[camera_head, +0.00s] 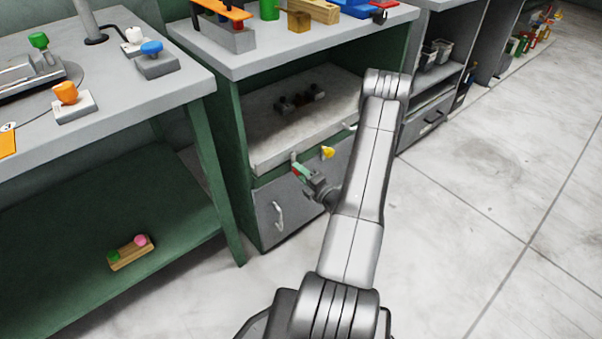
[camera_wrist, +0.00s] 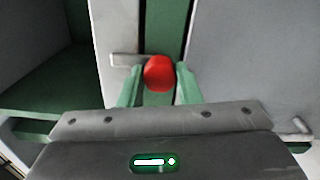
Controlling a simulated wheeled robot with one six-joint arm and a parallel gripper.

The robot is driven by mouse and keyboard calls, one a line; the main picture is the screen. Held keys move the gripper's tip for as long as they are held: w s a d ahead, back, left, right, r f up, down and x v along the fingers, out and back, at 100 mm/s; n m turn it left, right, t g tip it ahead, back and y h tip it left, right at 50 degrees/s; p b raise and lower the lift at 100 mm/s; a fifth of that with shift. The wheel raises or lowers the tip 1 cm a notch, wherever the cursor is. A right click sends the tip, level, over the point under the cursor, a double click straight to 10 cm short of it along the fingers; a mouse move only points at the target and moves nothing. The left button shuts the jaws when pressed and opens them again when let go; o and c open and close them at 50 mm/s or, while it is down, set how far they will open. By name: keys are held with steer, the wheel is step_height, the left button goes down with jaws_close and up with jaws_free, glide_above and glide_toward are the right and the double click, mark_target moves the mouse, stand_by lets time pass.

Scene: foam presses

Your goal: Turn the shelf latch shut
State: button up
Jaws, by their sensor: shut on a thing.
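The shelf latch shows in the wrist view as a red knob (camera_wrist: 158,72) with a grey bar (camera_wrist: 124,60) reaching left from it. The bar lies across the edge of a light grey panel (camera_wrist: 112,28). The knob sits on a green strip between two panels. My gripper (camera_wrist: 158,84) has its green fingers on either side of the knob and is shut on it. In the head view my gripper (camera_head: 299,170) is at the cabinet front, just below the pull-out shelf's light edge (camera_head: 270,160). The fingers hide most of the knob there.
A yellow knob (camera_head: 328,152) is on the same front, right of my gripper. A grey door (camera_head: 265,218) with a curved handle (camera_head: 279,214) is below. Dark parts (camera_head: 300,98) lie on the shelf. A green-framed bench (camera_head: 205,165) stands left; open floor (camera_head: 470,220) lies right.

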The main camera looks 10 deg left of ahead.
steer(key=o, duration=1)
steer(key=shift+c, duration=0.2)
steer(key=shift+s+d, duration=0.1)
steer(key=p+v, duration=0.2)
steer(key=v, duration=1.1)
steer(key=shift+s+d, duration=0.2)
steer(key=b+x, duration=0.2)
steer(key=x, duration=1.1)
steer(key=shift+w+a, duration=0.3)
steer(key=shift+d, duration=0.1)
